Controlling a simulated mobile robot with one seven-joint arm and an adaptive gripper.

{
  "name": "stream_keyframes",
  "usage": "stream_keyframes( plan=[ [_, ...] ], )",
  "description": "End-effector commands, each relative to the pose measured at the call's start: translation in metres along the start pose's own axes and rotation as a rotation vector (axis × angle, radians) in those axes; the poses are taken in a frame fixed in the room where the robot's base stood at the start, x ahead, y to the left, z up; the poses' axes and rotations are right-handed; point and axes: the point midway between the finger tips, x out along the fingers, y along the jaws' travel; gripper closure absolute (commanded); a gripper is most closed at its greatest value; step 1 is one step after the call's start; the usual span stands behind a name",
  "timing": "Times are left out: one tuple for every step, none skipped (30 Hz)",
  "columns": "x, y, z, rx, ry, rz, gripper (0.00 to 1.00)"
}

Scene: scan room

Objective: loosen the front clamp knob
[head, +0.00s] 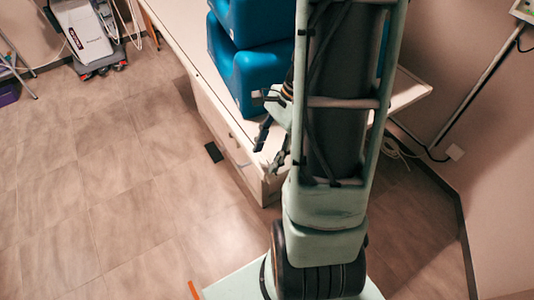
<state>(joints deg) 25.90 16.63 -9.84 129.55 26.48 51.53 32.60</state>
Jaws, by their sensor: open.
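My gripper (270,150) shows just left of my arm, near the front corner of the white table. Its two dark fingers point downward and stand apart, with nothing seen between them. A small dark-and-light fitting shows above the fingers, beside the blue blocks; I cannot tell whether it is a clamp or part of my wrist. No front clamp knob can be made out for certain. My arm hides much of the table's right side.
Blue padded blocks (232,72) are stacked on the white table (180,38). A wheeled machine (88,32) stands at the upper left. A small black pedal-like object (213,152) lies on the floor by the table. The floor at left is open. Cables (398,148) lie by the right wall.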

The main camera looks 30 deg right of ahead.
Motion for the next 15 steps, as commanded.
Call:
stream_keyframes(
  plan=[
    [0.0026, 0.0002, 0.0003, -0.001, -0.001, 0.001, 0.54],
    [0.0034, 0.0001, 0.0003, -0.001, 0.000, 0.001, 0.54],
    [0.0041, 0.0001, 0.0003, -0.001, 0.000, 0.000, 0.54],
    [0.0043, 0.0000, 0.0003, -0.002, 0.000, 0.000, 0.54],
    [0.0044, 0.0000, 0.0003, -0.002, 0.000, 0.000, 0.54],
    [0.0044, -0.0001, 0.0003, -0.002, 0.000, 0.000, 0.54],
    [0.0043, -0.0001, 0.0003, -0.002, 0.000, 0.000, 0.54],
    [0.0043, -0.0001, 0.0003, -0.001, 0.000, 0.000, 0.54],
    [0.0043, -0.0001, 0.0003, -0.001, 0.000, 0.000, 0.54],
    [0.0042, -0.0001, 0.0003, -0.001, 0.000, 0.000, 0.54],
    [0.0042, 0.0000, 0.0002, -0.001, 0.000, 0.000, 0.57],
    [0.0042, -0.0001, 0.0002, -0.001, 0.000, 0.000, 0.61],
    [0.0041, -0.0001, 0.0002, -0.001, 0.000, 0.000, 0.65],
    [0.0041, -0.0001, 0.0002, -0.001, 0.000, 0.000, 0.68],
    [0.0041, -0.0001, 0.0002, -0.001, 0.000, 0.000, 0.72]
  ],
)
